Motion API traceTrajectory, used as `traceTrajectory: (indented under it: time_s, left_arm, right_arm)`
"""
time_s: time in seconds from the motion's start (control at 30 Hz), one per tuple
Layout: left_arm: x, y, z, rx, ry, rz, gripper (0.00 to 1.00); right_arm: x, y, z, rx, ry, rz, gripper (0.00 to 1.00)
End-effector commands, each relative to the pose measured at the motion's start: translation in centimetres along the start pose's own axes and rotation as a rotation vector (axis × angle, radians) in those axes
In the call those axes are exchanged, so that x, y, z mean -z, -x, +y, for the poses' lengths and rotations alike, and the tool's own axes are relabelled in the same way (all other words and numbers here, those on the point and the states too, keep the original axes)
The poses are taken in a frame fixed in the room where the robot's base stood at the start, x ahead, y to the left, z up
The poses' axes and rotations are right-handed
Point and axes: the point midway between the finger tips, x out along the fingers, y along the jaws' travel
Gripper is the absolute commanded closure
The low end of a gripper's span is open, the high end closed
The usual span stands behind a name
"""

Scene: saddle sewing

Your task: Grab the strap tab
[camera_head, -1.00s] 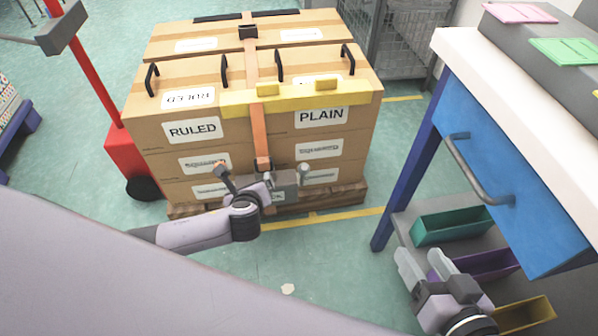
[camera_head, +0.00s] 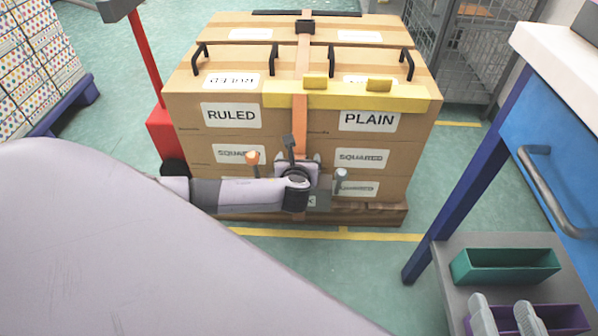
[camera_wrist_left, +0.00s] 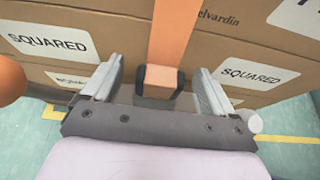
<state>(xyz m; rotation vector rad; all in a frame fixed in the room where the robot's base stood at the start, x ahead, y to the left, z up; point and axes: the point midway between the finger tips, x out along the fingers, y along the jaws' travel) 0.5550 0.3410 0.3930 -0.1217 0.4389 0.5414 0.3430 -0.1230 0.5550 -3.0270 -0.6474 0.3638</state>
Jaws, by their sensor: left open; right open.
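The orange strap (camera_head: 300,125) runs over the box stack and down its front. My left gripper (camera_head: 298,164) is at the lower front of the stack, in front of the strap's end. In the left wrist view my left gripper (camera_wrist_left: 160,80) is open, its two fingers apart on either side of the tab. In the head view my gripper hides the tab. My right gripper (camera_head: 508,318) is open and empty at the bottom right, partly cut off.
The boxes (camera_head: 200,140) stand on a wooden pallet (camera_head: 375,215), with a yellow bar (camera_head: 400,98) across their front edge. An orange knob (camera_head: 252,158) and a grey knob (camera_head: 341,175) flank my left gripper. A blue bench (camera_head: 560,160) with a teal bin (camera_head: 505,265) stands right.

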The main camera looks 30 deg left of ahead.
Motion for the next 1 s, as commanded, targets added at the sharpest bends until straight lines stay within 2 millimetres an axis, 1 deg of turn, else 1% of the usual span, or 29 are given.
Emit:
traceTrajectory:
  time_s: [0.03, 0.1, 0.37, 0.4, 0.47, 0.5, 0.57, 0.6, 0.87, 1.0]
  left_arm:
    - [0.15, -0.66, -0.06, 0.000, 0.001, -0.002, 0.13]
    - [0.09, -1.04, -0.05, 0.000, 0.001, -0.001, 0.13]
    - [-0.08, -1.20, -0.06, 0.001, 0.001, 0.001, 0.13]
    - [-0.08, -1.20, -0.07, 0.001, 0.001, 0.001, 0.16]
    - [-0.08, -1.19, -0.07, 0.001, 0.001, 0.001, 0.36]
    - [-0.07, -1.19, -0.07, 0.001, 0.001, 0.001, 0.49]
    - [-0.06, -1.18, -0.07, 0.001, 0.001, 0.001, 0.68]
    - [-0.06, -1.18, -0.07, 0.001, 0.001, 0.001, 0.70]
    - [-0.14, -1.15, -0.08, 0.001, 0.002, 0.000, 0.71]
    - [-0.69, -0.89, -0.07, 0.002, 0.002, 0.000, 0.71]
  right_arm:
    - [-0.31, 0.10, 0.13, -0.005, 0.015, 0.009, 0.42]
    - [-0.17, 0.24, 0.24, -0.011, 0.030, 0.019, 0.42]
    - [0.15, 0.38, 0.30, -0.015, 0.040, 0.027, 0.42]
    - [0.15, 0.38, 0.30, -0.015, 0.040, 0.027, 0.42]
    - [0.15, 0.38, 0.30, -0.015, 0.040, 0.027, 0.42]
    - [0.15, 0.38, 0.30, -0.015, 0.040, 0.027, 0.42]
    - [0.15, 0.37, 0.30, -0.015, 0.039, 0.027, 0.42]
    - [0.15, 0.37, 0.29, -0.014, 0.039, 0.027, 0.42]
    - [0.19, 0.38, 0.28, -0.014, 0.039, 0.027, 0.42]
    - [0.44, 0.43, 0.16, -0.009, 0.029, 0.022, 0.42]
